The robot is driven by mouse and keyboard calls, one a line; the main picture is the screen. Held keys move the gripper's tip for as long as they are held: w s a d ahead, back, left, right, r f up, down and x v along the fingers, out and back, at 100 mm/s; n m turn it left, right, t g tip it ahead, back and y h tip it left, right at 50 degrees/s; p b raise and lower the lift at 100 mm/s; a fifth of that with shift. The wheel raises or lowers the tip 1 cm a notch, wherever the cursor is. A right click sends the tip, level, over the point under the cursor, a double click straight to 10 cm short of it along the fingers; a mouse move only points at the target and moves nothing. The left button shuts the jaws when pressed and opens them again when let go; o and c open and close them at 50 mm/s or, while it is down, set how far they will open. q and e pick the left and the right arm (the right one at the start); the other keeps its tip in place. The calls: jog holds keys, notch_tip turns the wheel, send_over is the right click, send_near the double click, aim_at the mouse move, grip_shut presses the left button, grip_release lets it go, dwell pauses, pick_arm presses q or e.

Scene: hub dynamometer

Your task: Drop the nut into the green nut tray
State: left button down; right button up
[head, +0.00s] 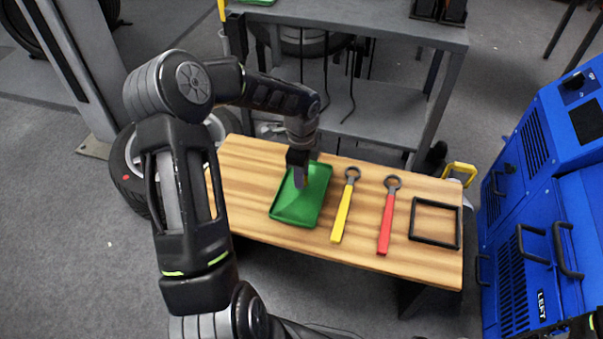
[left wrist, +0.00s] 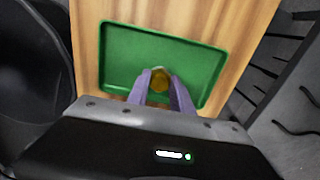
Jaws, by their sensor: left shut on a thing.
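The green nut tray (head: 290,212) lies on the wooden bench top, left of the tools. In the left wrist view the green tray (left wrist: 125,48) fills the middle, with its raised rim visible. My left gripper (head: 299,183) points down over the tray. In the left wrist view its two fingers (left wrist: 160,86) are closed on a brass-coloured nut (left wrist: 160,77), held at the fingertips over the tray. The exact height of the nut above the tray floor is hard to tell. In the head view the nut is too small or hidden to make out. My right gripper is not seen.
On the bench (head: 245,165), a yellow wrench (head: 342,212), a red wrench (head: 387,222) and a black square frame (head: 435,222) lie right of the tray. A blue machine (head: 540,200) stands at the right. A grey shelf (head: 375,115) stands behind, and a tyre (head: 130,175) at the left.

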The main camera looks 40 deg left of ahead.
pick_arm(q)
jog(key=shift+f, duration=0.4)
jog(key=c, duration=1.1)
grip_release()
jog(key=shift+o, duration=0.2)
jog(key=shift+r+p, duration=1.05)
jog(key=shift+r, duration=2.85)
notch_tip(320, 180, up, 9)
jog(key=p, duration=0.8)
